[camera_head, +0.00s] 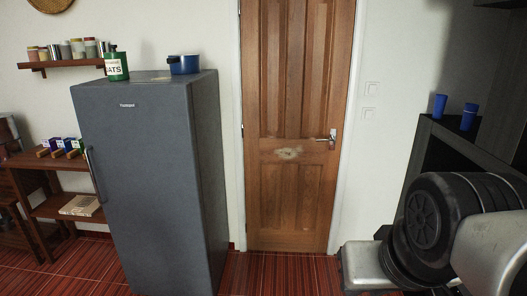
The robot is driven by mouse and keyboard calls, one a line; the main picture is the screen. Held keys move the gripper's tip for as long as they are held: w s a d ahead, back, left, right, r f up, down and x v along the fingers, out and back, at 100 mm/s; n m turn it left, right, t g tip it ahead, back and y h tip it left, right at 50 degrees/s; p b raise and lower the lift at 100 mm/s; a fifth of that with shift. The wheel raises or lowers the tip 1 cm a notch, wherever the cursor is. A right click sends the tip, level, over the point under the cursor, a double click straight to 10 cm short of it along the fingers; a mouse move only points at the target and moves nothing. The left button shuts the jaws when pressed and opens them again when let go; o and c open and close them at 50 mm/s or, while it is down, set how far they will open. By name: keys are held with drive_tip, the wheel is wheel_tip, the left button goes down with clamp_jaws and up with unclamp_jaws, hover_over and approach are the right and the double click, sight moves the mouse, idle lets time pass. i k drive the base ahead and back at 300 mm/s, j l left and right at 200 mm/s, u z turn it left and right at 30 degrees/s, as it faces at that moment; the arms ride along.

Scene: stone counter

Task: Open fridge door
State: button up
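The grey fridge (150,180) stands upright at the left of the head view, with its front facing me. Its door looks shut. The door handle (96,176) is a long vertical bar on the door's left edge. My arm shows at the lower right as a black round joint and silver links, well to the right of the fridge. The fingers of my gripper are not in view, so I cannot see their state.
A green bottle (116,65) and a blue pot (184,65) stand on the fridge. A wooden shelf unit (50,207) stands close left of the handle. A wooden room door (290,150) is to the right. Red floor (275,270) shows clear before it. Blue cups (468,117) stand at right.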

sight(140, 152)
drive_tip(key=i+u, duration=0.75)
drive_tip(key=i+l+u, duration=0.25)
drive_tip(key=i+u, duration=0.15)
drive_tip(key=i+j+u, duration=0.3)
drive_tip(key=i+u, duration=0.15)
drive_tip(key=i+j+u, duration=0.1)
drive_tip(key=i+u, duration=0.35)
drive_tip(key=i, duration=0.2)
drive_tip(key=i+j+z, duration=0.15)
drive_tip(key=i+z, duration=0.15)
drive_tip(key=z, duration=0.2)
drive_tip(key=i+j+z, duration=0.25)
drive_tip(key=z, duration=0.2)
drive_tip(key=i+j+z, duration=0.2)
drive_tip(key=z, duration=0.3)
drive_tip(key=i+j+z, duration=0.1)
drive_tip(key=j+z, duration=0.4)
